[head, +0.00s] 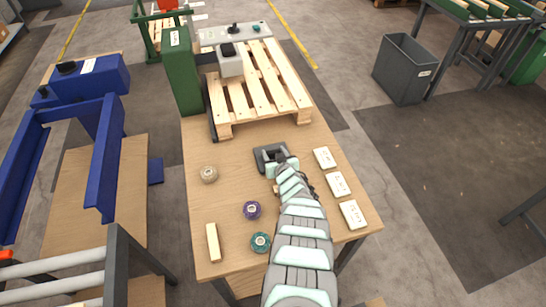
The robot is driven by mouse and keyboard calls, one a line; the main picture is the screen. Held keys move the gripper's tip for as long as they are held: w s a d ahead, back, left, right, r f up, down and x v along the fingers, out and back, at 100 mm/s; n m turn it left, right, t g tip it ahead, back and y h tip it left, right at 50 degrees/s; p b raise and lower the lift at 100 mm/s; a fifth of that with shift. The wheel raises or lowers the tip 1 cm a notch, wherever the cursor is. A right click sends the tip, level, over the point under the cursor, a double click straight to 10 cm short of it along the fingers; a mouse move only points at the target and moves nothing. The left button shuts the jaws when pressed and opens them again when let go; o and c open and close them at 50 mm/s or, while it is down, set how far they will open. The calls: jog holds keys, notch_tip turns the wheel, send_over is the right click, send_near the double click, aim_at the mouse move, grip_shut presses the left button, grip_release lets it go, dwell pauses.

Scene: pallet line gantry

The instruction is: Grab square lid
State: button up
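My gripper (270,155) is dark grey and hangs over the middle of the wooden table (290,228), just in front of the pallet. My arm reaches up to it from the bottom of the head view. The gripper is small in the view and seen from behind and above, so I cannot tell its opening or whether it holds anything. I cannot make out a square lid for certain. Three flat pale pieces with small dark marks lie to the right of my arm: a far one (324,157), a middle one (338,183) and a near one (352,214).
Left of my arm lie a tan roll (209,174), a purple roll (252,210), a teal roll (260,242) and a wooden block (213,242). A wooden pallet (254,95), a green post (182,72) and a grey machine head (230,60) stand behind. A grey bin (403,70) stands right.

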jog(key=c, duration=0.9)
jog(key=shift+r, duration=0.1)
jog(key=shift+c, duration=0.2)
